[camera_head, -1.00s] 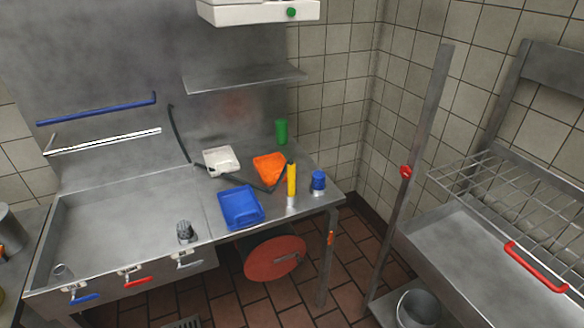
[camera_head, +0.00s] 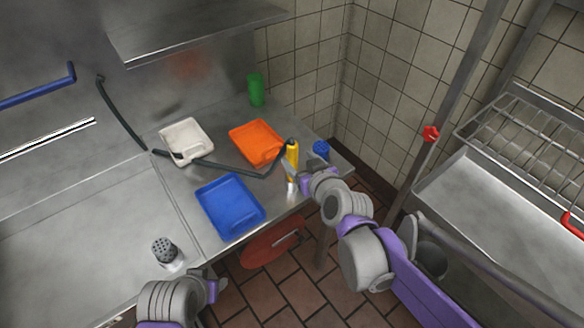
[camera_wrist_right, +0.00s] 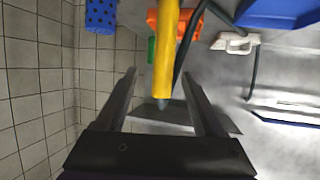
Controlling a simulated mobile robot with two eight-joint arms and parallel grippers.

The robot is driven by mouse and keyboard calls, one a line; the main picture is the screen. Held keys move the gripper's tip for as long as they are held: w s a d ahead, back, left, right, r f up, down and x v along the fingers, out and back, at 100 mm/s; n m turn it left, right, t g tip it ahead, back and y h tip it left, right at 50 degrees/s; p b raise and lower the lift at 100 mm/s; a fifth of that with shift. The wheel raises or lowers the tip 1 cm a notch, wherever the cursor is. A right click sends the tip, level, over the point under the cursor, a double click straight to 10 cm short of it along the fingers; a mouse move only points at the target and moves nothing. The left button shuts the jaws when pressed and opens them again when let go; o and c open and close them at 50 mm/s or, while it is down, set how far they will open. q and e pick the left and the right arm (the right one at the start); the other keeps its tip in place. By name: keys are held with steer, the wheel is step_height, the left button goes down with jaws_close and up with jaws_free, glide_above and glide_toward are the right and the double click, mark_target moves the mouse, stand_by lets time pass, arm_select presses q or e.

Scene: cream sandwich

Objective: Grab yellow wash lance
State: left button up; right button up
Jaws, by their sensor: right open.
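The yellow wash lance (camera_head: 291,155) stands upright at the right end of the steel counter, with a dark top and a pale metal base. My right gripper (camera_head: 291,177) is beside its lower part in the head view. In the right wrist view the lance (camera_wrist_right: 164,50) shows between the two spread fingers of my right gripper (camera_wrist_right: 158,75), which is open. I cannot tell whether a finger touches it. My left gripper (camera_head: 208,282) is low at the counter's front edge, away from the lance, and its jaws are too unclear to judge.
A blue tray (camera_head: 230,207), an orange tray (camera_head: 256,143) and a white tray (camera_head: 187,138) lie left of the lance. A blue cup (camera_head: 321,149) stands close on its right. A green cup (camera_head: 255,90) is behind. A dark hose (camera_head: 222,166) crosses the counter.

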steer(key=shift+x, duration=1.25)
steer(key=x, duration=0.5)
steer(key=shift+a+r, duration=0.25)
steer(key=shift+s, duration=0.1)
jaws_close()
